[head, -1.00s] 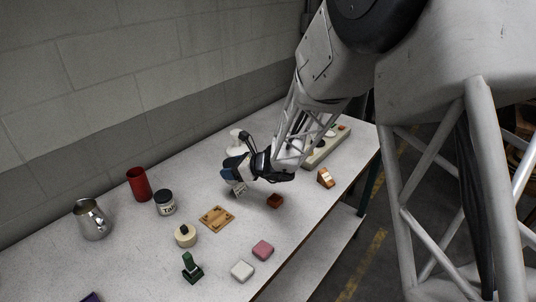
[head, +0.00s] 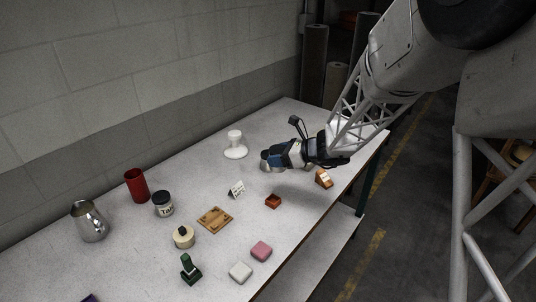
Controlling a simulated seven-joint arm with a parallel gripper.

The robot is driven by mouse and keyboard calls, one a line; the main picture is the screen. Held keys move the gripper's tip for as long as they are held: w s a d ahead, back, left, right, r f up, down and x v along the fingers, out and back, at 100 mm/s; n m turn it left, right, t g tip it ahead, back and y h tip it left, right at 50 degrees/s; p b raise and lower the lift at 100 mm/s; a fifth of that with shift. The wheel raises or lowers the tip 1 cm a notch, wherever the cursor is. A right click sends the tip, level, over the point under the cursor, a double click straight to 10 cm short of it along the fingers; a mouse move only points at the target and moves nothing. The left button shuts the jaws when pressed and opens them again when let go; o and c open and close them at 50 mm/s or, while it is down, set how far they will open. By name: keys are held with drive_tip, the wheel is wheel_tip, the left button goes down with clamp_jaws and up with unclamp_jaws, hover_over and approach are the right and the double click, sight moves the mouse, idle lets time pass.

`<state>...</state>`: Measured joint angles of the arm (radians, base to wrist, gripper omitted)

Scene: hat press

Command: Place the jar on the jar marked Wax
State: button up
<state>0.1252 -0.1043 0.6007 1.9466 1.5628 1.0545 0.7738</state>
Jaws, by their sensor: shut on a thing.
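My gripper (head: 274,160) is over the right part of the table, its fingers pointing left. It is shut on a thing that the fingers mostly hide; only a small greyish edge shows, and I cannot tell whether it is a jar. One dark-lidded jar (head: 163,204) stands upright at the left, with a white label that seems to read "Tar". I cannot make out a jar marked Wax. A small white card with writing (head: 237,189) stands left of and below my gripper.
A white stand (head: 235,146) is behind and left of my gripper. A red cup (head: 137,186), metal pitcher (head: 90,222), wooden board (head: 215,220), cream round pot (head: 184,237) and green stamp (head: 190,268) stand leftward. A small red-brown box (head: 273,201) and orange-brown block (head: 323,179) sit near the front edge.

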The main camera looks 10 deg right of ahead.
drive_tip(key=shift+w, duration=0.1)
idle(0.3)
drive_tip(key=w, duration=0.5)
drive_tip(key=w+a+f, duration=0.1)
drive_tip(key=w, duration=0.9)
drive_tip(key=shift+w+a+f, duration=0.25)
drive_tip(key=shift+w+a, duration=0.05)
drive_tip(key=shift+w, duration=0.05)
drive_tip(key=shift+f, duration=1.75)
drive_tip(key=shift+f, duration=0.15)
drive_tip(key=o, duration=1.1)
